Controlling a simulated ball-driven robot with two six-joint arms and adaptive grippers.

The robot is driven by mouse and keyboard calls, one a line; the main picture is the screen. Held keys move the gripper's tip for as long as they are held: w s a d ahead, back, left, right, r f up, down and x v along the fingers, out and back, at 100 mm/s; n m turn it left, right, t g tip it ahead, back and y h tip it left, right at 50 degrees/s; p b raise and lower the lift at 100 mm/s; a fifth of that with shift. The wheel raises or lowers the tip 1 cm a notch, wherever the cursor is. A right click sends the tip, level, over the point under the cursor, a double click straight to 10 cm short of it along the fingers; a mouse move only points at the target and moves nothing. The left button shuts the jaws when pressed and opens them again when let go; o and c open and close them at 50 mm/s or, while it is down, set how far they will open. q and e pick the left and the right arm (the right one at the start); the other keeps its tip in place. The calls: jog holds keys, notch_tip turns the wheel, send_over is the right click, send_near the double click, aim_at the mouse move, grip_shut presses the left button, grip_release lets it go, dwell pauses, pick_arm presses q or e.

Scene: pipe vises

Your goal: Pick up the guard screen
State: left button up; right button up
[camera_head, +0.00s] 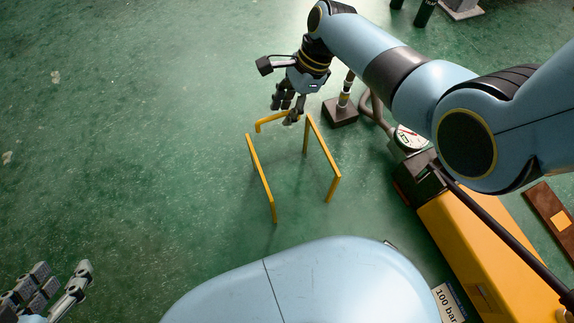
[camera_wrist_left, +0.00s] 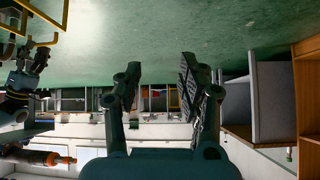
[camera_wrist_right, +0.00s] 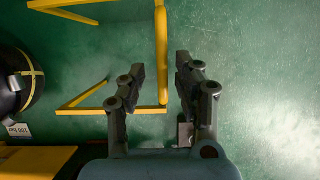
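The guard screen appears to be the yellow bar frame (camera_head: 262,178) on the green floor near the middle of the head view. Its bars look separated, and I cannot tell whether a clear panel fills it. My right gripper (camera_head: 287,104) is at its far end, close to the short upper bar. In the right wrist view, a yellow bar (camera_wrist_right: 161,50) runs between the open fingers (camera_wrist_right: 160,70), with gaps on both sides. My left gripper (camera_head: 68,290) is at the lower left of the head view, away from the frame. Its fingers (camera_wrist_left: 160,80) are open and empty.
A dark-based post (camera_head: 341,112) stands right of the frame. A pressure gauge (camera_head: 408,138) and a long yellow body (camera_head: 468,248) with a "100 bar" label are further right. A brown board (camera_head: 553,215) lies at the right edge. The floor on the left is clear.

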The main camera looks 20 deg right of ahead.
aim_at(281, 124)
jog(key=shift+b+x, duration=0.4)
jog(key=shift+x, duration=0.55)
pick_arm(q)
jog(key=shift+s+d+f+t, duration=0.15)
jog(key=shift+s+f+t, duration=0.35)
jog(key=shift+t, duration=0.5)
pick_arm(e)
jog(key=shift+f, duration=0.25)
notch_tip(281, 124, down, 3)
jog(key=b, duration=0.3)
jog(key=shift+a, duration=0.2)
jog(key=shift+b+x, duration=1.05)
jog(key=shift+b, duration=0.05)
pick_arm(q)
jog(key=w+d+r+m+t+h, duration=0.1)
jog(key=w+r+t, duration=0.2)
jog(key=r, duration=0.5)
jog(key=w+d+r+m+t+h, duration=0.1)
jog(key=w+r+t, duration=0.3)
jog(key=r, duration=0.4)
jog(key=w+d+r+m+t+h, duration=0.1)
jog(key=w+r+t+h, duration=0.1)
jog(key=r+t, duration=0.4)
notch_tip(281, 124, up, 3)
jog(key=shift+w+f+m, duration=0.1)
jog(key=shift+w+m, duration=0.2)
jog(key=shift+w, duration=0.5)
pick_arm(e)
jog(key=shift+w, duration=0.1)
grip_shut()
